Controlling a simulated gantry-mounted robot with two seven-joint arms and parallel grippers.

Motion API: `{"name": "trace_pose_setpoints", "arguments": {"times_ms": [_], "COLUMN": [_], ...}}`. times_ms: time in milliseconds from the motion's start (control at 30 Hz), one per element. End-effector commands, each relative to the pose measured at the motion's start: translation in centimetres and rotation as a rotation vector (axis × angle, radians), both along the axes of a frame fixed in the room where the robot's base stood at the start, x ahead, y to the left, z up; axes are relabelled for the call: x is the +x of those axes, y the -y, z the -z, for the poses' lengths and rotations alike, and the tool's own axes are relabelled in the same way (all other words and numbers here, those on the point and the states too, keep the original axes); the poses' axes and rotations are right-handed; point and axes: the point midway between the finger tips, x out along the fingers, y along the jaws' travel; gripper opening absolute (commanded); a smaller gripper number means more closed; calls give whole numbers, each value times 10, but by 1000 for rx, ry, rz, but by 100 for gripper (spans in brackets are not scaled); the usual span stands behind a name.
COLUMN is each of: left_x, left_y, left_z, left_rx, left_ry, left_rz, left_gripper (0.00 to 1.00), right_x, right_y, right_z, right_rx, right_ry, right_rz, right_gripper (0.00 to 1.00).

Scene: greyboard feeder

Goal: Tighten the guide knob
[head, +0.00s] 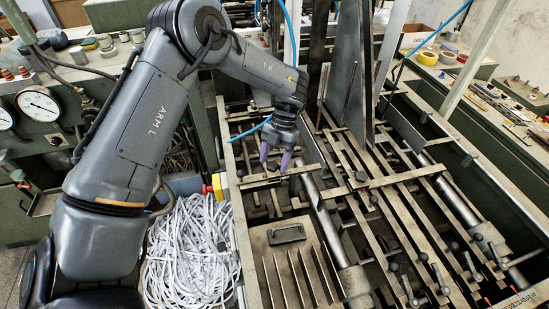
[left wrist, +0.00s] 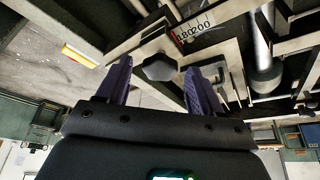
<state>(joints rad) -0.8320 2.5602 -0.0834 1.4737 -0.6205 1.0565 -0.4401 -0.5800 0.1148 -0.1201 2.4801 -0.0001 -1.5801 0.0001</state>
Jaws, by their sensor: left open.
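My left gripper (head: 275,158) reaches down over the feeder's metal rails, its two purple fingers apart. In the left wrist view the fingers (left wrist: 160,82) stand to either side of a dark lobed knob (left wrist: 160,67), which shows in the gap just beyond them. Clear gaps show between the knob and both fingers, and I cannot tell how far away it is in depth. A white scale plate (left wrist: 195,28) with the numbers 180 and 200 sits next to the knob. In the head view I cannot make out this knob clearly near the fingertips. My right gripper is not in view.
The feeder frame (head: 237,228) holds many bars, rods and small clamps around the gripper. A tall metal plate (head: 347,60) stands to its right. A yellow box (head: 219,186) with a red button and a heap of white paper strips (head: 190,250) lie to the left.

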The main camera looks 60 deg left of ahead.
Motion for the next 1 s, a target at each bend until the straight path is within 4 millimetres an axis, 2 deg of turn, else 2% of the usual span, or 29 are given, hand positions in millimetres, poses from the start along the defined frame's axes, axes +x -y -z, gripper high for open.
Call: {"name": "trace_pose_setpoints", "arguments": {"times_ms": [167,267,533,700,1000], "left_x": [2,5,20,29,36], "left_y": [-1,-3,-11,-16,-19], "left_z": [-4,-13,-58,-85,-100], "left_rx": [0,1,1,1,0], "left_ry": [1,2,2,0,-1], "left_rz": [0,-1,-2,-2,0], "left_gripper": [66,66,66,66,66], "right_x": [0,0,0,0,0], "right_y": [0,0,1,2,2], "right_z": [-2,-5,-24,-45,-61], "right_rx": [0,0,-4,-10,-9], "right_ry": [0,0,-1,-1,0], "right_rz": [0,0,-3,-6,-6], "right_gripper": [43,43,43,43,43]}}
